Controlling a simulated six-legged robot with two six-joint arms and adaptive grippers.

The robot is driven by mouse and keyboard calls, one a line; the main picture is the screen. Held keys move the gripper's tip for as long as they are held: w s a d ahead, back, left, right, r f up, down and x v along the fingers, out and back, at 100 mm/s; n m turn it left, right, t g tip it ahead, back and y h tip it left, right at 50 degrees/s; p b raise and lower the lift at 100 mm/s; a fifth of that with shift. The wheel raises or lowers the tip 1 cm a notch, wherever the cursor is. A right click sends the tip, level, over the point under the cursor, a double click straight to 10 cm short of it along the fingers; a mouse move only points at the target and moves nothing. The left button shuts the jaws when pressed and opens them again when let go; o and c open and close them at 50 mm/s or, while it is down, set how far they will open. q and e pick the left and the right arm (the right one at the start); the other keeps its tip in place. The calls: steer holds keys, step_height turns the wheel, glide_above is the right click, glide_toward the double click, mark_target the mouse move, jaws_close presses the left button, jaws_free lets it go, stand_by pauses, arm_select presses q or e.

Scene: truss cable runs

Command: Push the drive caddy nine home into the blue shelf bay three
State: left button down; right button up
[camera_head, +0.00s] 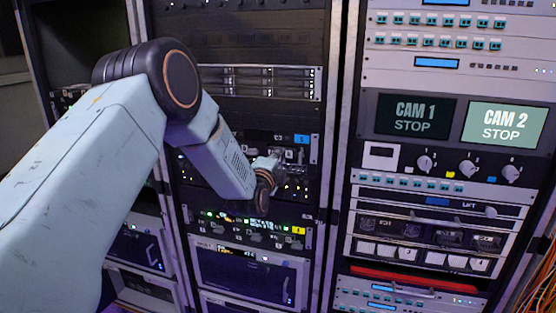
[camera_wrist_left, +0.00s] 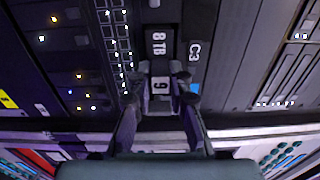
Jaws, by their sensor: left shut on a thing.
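My left gripper (camera_head: 270,172) is at the front of the middle rack, at the shelf with the blue tag (camera_head: 301,139). In the left wrist view the left gripper (camera_wrist_left: 160,92) is shut, its fingers on either side of a caddy front with a pale label reading 9 (camera_wrist_left: 160,85). An "8 TB" label (camera_wrist_left: 159,43) and a "C3" label (camera_wrist_left: 195,50) show just beyond the fingers. The caddy is hidden behind the gripper in the head view. I cannot tell how far it sits in its bay. My right gripper is not in view.
A shelf with a yellow tag (camera_head: 299,230) lies below the blue-tagged one. A drive unit (camera_head: 260,82) is above. The right rack holds CAM screens (camera_head: 415,116), knobs and a red strip (camera_head: 410,281). Orange cables (camera_head: 535,285) hang at lower right.

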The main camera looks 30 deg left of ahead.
arm_select(q)
steer(key=shift+w+a+r, duration=0.1)
steer(key=shift+w, duration=0.5)
steer(key=c, duration=1.2)
jaws_free()
steer(key=shift+s, duration=0.1)
steer(key=shift+o, duration=0.2)
steer(key=shift+s, duration=0.1)
steer(key=v, duration=1.1)
steer(key=shift+s, duration=0.4)
